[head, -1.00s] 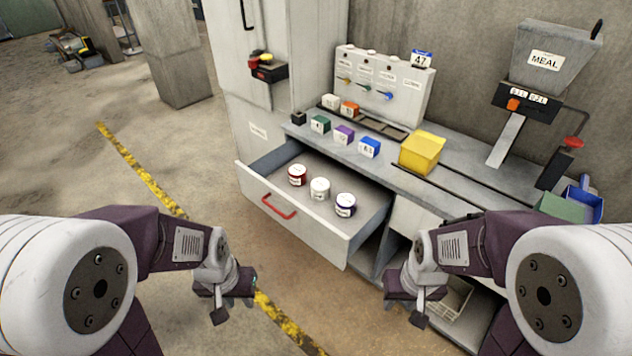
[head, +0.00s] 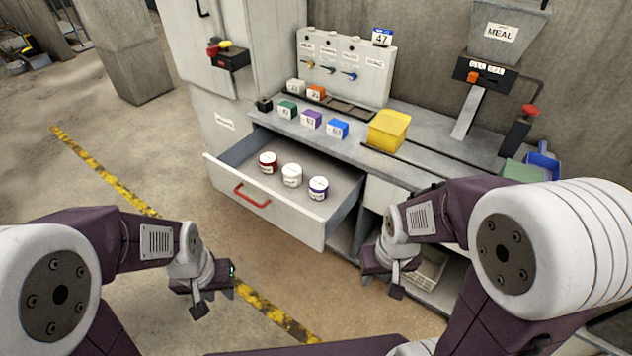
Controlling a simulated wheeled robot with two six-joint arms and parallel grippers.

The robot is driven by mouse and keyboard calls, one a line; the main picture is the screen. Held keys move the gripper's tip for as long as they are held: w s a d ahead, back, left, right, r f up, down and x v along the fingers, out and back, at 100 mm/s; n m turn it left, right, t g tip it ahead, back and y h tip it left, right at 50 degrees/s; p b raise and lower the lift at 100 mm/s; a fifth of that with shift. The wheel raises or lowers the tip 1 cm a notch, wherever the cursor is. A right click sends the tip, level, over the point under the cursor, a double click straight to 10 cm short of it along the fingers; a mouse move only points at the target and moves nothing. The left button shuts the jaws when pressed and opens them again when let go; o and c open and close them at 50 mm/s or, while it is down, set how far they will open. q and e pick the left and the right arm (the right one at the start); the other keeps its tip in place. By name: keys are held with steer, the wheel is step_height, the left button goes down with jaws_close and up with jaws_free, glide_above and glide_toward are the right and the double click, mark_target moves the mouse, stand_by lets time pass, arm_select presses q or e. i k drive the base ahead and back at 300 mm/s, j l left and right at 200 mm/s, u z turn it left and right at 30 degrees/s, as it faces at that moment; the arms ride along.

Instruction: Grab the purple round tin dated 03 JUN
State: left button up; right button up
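The open drawer (head: 308,222) holds three round tins standing upright in a row. The purple-banded tin (head: 318,189) is at the right end, nearest the drawer's front right. A white tin (head: 291,175) is in the middle and a dark red tin (head: 268,163) is at the left. The dates on the labels are too small to read. My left gripper (head: 205,292) hangs over the floor, in front of and left of the drawer. My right gripper (head: 391,277) is right of the drawer, in front of the lower shelf. Both appear empty; the finger gaps are not clear.
The drawer front has a red handle (head: 252,196). On the counter above are green (head: 287,110), purple (head: 311,119) and blue (head: 337,129) blocks and a yellow box (head: 388,131). A meal hopper (head: 497,38) stands at the back right.

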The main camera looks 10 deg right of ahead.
mark_target(319, 186)
steer(key=i+j+z, duration=0.4)
steer(key=i+j, duration=0.3)
steer(key=i+j+z, duration=0.2)
steer(key=j, duration=0.25)
steer(key=i+j+z, duration=0.2)
steer(key=i+j, duration=0.15)
steer(key=j, duration=0.15)
